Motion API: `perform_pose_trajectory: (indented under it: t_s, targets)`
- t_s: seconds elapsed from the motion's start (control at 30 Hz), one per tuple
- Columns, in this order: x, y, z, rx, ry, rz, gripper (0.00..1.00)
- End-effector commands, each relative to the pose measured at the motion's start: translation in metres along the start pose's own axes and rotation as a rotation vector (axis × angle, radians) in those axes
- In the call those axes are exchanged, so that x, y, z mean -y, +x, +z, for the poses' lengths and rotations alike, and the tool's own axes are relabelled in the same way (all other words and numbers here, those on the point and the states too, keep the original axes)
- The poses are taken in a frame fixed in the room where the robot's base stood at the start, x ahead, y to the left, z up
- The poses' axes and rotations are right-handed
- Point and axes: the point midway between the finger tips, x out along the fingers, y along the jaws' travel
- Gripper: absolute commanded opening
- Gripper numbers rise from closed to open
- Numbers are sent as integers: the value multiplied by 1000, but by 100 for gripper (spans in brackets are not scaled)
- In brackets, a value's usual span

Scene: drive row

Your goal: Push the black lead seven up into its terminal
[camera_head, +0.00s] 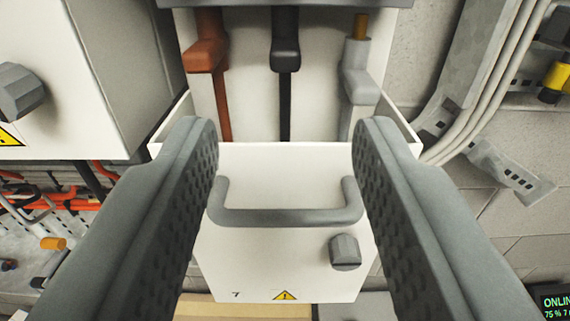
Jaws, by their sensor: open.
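The black lead (285,45) hangs in the middle of three leads in the open top of a white unit marked 7 (260,262). Its thick head meets the lower edge of a dark grey terminal block (330,3) at the top of the picture; the terminal itself is hidden. The lead's thin cable runs down behind the unit's front. My gripper (285,150) is open and empty. Its two fingers stand left and right of the unit's grey bar handle (286,216), below the black lead in the picture.
A red-brown lead (206,55) hangs left of the black one. A grey lead (359,75) hangs right, with a bare copper-coloured pin above it. A white cabinet with a knob (18,92) stands at left. Pipes (490,70) run along the wall at right.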

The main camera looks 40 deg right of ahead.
Motion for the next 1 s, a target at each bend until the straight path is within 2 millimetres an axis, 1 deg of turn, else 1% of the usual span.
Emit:
perform_pose_trajectory:
  t_s: [0.03,0.1,0.3,0.83,0.93,1.0]
  targets:
    - [1,-8,0,0,0,-4,42]
    - [1,-15,0,0,0,-2,42]
    - [0,-27,0,0,1,-1,42]
    - [-1,-29,0,2,-1,-1,42]
    - [-7,-30,8,27,-15,-17,42]
    - [-17,-34,20,65,-37,-44,42]
